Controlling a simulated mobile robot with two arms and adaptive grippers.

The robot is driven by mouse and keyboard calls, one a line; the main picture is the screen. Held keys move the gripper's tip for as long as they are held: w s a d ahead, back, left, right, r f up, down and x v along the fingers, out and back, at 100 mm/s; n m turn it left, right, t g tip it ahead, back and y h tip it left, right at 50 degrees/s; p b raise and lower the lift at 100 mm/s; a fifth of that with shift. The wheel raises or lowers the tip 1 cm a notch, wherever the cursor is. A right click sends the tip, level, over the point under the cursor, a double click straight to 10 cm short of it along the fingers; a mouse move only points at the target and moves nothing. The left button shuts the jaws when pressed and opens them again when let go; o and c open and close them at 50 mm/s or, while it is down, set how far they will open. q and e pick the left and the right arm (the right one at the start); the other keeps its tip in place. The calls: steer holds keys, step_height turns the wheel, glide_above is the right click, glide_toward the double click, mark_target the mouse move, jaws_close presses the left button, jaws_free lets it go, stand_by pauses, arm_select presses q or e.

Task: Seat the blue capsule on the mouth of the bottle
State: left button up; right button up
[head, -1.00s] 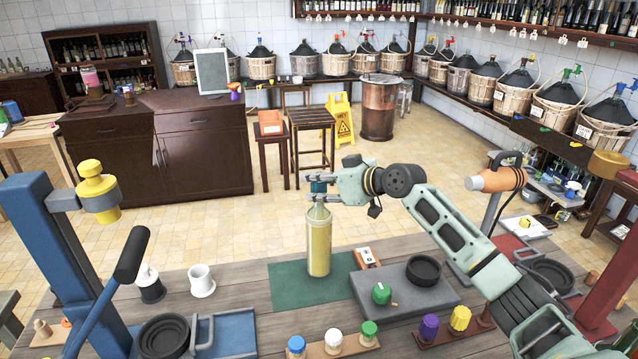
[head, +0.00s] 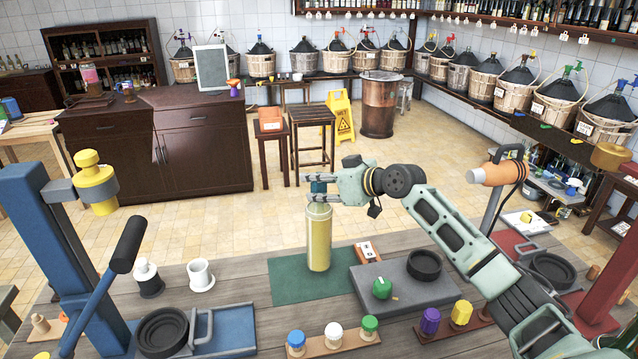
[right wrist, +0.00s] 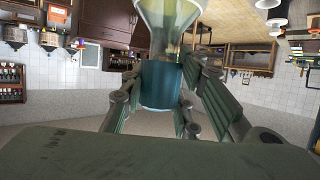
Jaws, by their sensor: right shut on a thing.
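The bottle (head: 319,240), filled with pale yellow liquid, stands upright on the green mat (head: 285,287). My right gripper (head: 320,189) is shut on the blue capsule (head: 318,186), directly over the bottle's top. In the right wrist view, which is upside down, the capsule (right wrist: 161,84) is between the fingers and lines up with the bottle's glass shoulder (right wrist: 168,18). The capsule's edge meets or surrounds the neck; the mouth is hidden, so I cannot tell how far down it sits. My left gripper is out of view.
A grey board (head: 405,291) with a black ring (head: 425,265) and a green knob (head: 382,288) lies right of the bottle. Capped stoppers on a wooden strip (head: 335,347) stand in front. A blue press (head: 45,235) is at left.

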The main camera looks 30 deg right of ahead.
steer(key=shift+f, duration=0.1)
steer(key=o, duration=0.8)
steer(key=shift+v, duration=6)
